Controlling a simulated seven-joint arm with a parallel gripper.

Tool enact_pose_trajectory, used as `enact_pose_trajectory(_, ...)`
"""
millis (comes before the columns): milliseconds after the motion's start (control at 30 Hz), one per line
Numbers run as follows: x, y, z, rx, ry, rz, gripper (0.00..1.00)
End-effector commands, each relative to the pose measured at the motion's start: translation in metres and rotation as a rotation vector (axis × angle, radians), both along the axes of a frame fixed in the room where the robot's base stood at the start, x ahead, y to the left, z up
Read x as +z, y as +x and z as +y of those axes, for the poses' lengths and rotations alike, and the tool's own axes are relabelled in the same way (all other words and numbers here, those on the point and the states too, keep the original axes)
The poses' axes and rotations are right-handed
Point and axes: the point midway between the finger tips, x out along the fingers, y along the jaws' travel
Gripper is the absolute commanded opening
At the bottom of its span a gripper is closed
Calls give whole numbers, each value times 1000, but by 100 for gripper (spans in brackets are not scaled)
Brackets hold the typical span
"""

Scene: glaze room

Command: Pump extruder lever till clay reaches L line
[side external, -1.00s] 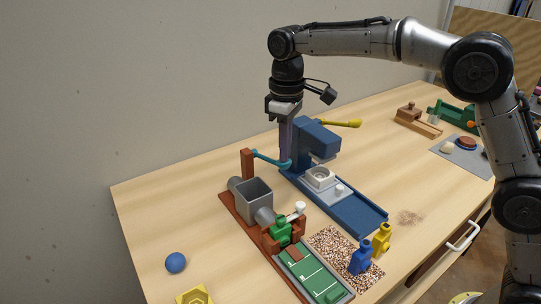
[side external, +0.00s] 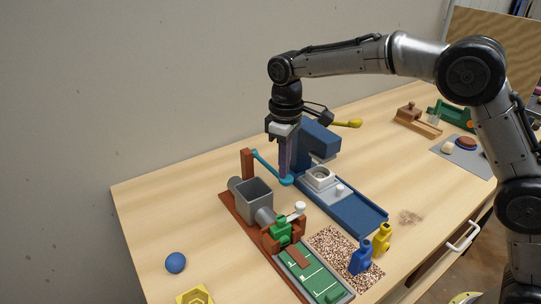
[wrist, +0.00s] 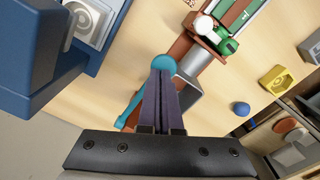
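The extruder has a red-brown base (side external: 232,207), a grey hopper (side external: 254,193) and a teal lever (side external: 268,166) hinged on a red-brown post (side external: 247,163). The lever slopes down to its round teal end, which also shows in the wrist view (wrist: 164,62). My gripper (side external: 286,173) is shut, its fingertips at the top of that end; they look together in the wrist view (wrist: 161,73). A brown clay strip (side external: 299,256) sticks out from the green die (side external: 281,230) onto the green tray (side external: 315,279). White marks cross the tray; their letters are too small to read.
A blue press (side external: 321,138) with a yellow handle (side external: 347,123) stands close behind my gripper.

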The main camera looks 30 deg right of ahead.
Motion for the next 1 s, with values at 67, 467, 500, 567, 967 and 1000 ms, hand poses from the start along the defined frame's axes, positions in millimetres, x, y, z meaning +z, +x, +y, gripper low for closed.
enact_pose_trajectory(67, 0, 0, 0, 0, 0, 0, 0)
enact_pose_trajectory(467, -7, 0, 0, 0, -1, 2, 0)
enact_pose_trajectory(500, -8, 0, 0, 0, 0, 1, 0)
enact_pose_trajectory(567, -10, 0, 0, 0, 0, 1, 0)
enact_pose_trajectory(967, -24, 0, 0, 0, -1, 3, 0)
enact_pose_trajectory(1000, -25, -1, 0, 0, -1, 3, 0)
